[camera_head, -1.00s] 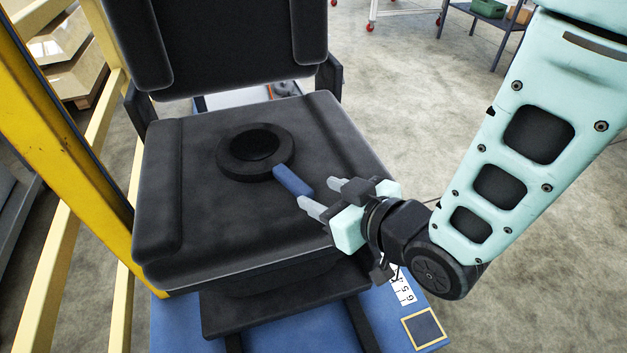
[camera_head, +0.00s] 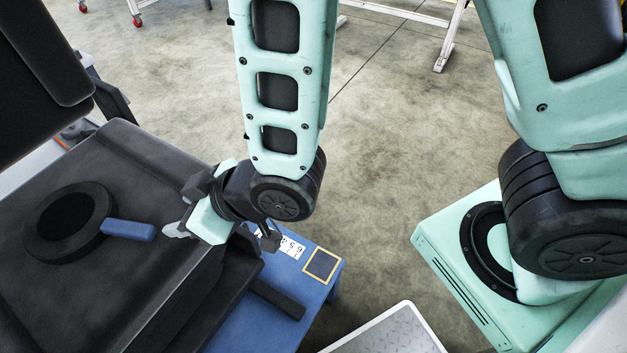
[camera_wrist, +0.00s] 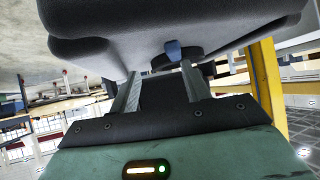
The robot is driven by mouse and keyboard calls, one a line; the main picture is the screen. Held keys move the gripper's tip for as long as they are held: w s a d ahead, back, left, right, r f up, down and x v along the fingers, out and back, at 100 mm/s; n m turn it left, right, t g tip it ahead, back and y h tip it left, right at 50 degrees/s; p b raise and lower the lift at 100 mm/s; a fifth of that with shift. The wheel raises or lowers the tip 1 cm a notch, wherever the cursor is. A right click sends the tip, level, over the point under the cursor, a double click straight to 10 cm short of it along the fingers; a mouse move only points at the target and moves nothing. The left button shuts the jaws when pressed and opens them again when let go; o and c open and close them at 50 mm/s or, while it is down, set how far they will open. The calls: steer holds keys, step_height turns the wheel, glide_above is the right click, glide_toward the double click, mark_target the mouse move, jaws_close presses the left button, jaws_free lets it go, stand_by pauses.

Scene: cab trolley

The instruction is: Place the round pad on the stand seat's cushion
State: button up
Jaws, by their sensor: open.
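The round pad (camera_head: 70,222) is a flat black disc with a blue handle (camera_head: 128,230). It lies flat on the black seat cushion (camera_head: 150,165), with its handle pointing right toward my gripper. My gripper (camera_head: 178,212) is open and empty at the cushion's right edge, its fingertips just off the end of the handle. In the wrist view the blue handle (camera_wrist: 173,50) shows between the open fingers, with the dark pad (camera_wrist: 190,56) behind it and partly hidden. The cushion (camera_wrist: 110,45) fills the top of that view.
The seat's backrest (camera_head: 40,60) rises at the upper left. A blue base (camera_head: 260,310) with a number label (camera_head: 291,247) lies below the seat. A grey tread plate (camera_head: 390,335) is at the bottom. Bare concrete floor lies to the right of the seat.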

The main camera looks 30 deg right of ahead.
steer(key=s+d+r+m+g+h, duration=0.1)
steer(key=s+d+r+g+h, duration=0.2)
steer(key=d, duration=0.5)
steer(key=s+d+r+m+g+h, duration=0.1)
steer(key=s+d+r+g+h, duration=0.2)
steer(key=s+d+r+h, duration=0.2)
steer(key=s+d, duration=0.3)
steer(key=shift+d+r+g, duration=0.4)
